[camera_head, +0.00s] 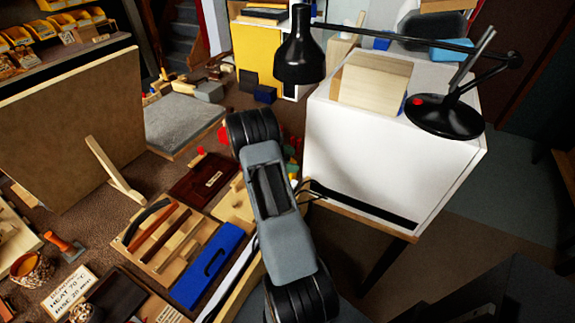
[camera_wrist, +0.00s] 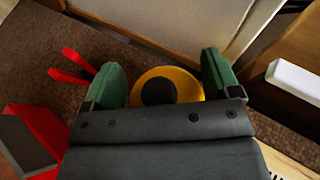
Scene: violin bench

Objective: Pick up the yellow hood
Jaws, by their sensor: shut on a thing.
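The yellow hood (camera_wrist: 186,83) shows in the wrist view as a round yellow piece with a dark round middle. It lies between the two green fingers of my gripper (camera_wrist: 165,72), which is shut on it. The dark gripper body hides its near part. In the head view my arm covers the bench in front of the white box, and I cannot make out the hood or the fingers there.
A white box (camera_head: 350,155) stands right of my arm, with a black lamp (camera_head: 300,55) above it. A wooden tray (camera_head: 150,250) of tools and a blue case (camera_head: 207,265) lie to the left. Red-handled pliers (camera_wrist: 75,65) lie near the left finger.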

